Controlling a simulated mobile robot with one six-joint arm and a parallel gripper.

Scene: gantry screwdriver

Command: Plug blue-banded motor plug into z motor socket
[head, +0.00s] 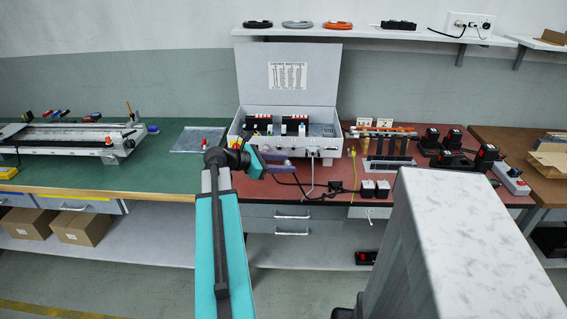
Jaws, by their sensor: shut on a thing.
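My teal arm reaches forward to the front of an open grey control box (288,85). My gripper (279,160) is small and dark at the box's front left, shut on what seems to be the blue-banded motor plug. The plug is mostly hidden by the gripper, and its band cannot be made out. A black cable (312,194) runs from near the gripper along the red bench top. Small round fittings show on the box's front panel (325,152). I cannot tell which is the z motor socket, or whether the plug touches the panel.
Two black-and-white blocks (375,188) sit at the bench's front edge. A rail assembly (388,140) with small label signs and several black-and-red tools (450,145) stand to the right. A grey tray (199,139) and a long machine (72,138) are on the left bench.

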